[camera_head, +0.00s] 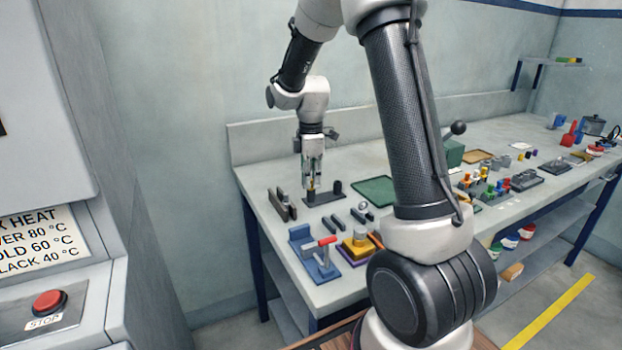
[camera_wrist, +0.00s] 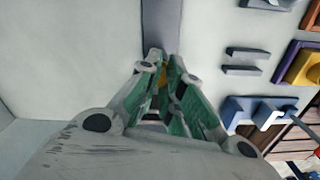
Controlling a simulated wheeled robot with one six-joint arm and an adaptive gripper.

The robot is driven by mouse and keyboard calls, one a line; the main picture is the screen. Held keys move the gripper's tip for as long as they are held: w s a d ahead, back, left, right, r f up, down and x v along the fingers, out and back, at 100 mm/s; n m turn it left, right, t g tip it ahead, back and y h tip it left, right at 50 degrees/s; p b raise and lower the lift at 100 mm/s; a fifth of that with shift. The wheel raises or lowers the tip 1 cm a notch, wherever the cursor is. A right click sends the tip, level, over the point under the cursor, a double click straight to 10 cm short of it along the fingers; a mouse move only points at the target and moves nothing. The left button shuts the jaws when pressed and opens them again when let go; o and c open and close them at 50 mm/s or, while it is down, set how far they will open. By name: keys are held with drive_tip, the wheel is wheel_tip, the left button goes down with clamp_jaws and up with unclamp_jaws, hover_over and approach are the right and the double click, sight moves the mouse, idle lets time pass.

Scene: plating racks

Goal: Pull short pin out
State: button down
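A dark plate (camera_head: 323,197) lies on the near left part of the bench, with a black post (camera_head: 337,187) upright at its right end. A small yellow pin (camera_head: 311,190) shows at the plate's left end, under my gripper (camera_head: 313,180), which points straight down. In the wrist view the yellow pin (camera_wrist: 163,74) fills the narrow gap between the green-sided fingers of my gripper (camera_wrist: 164,68), which look shut on it. The grey-blue bar of the plate (camera_wrist: 161,25) runs beyond the fingertips. The pin's lower end is hidden, and I cannot tell how deep it sits.
Dark upright plates (camera_head: 283,205) stand left of the dark plate. A green mat (camera_head: 375,190) lies to its right. A blue fixture with a red handle (camera_head: 318,257) and a yellow block (camera_head: 357,245) stand nearer the front edge. Small dark bars (camera_head: 358,215) lie between.

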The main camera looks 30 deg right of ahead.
idle(0.3)
drive_tip(key=shift+r+n, duration=0.15)
drive_tip(key=shift+n, duration=0.7)
drive_tip(key=shift+r+n, duration=0.15)
drive_tip(key=shift+n, duration=0.7)
drive_tip(key=shift+r, duration=0.1)
drive_tip(key=shift+r, duration=1.95)
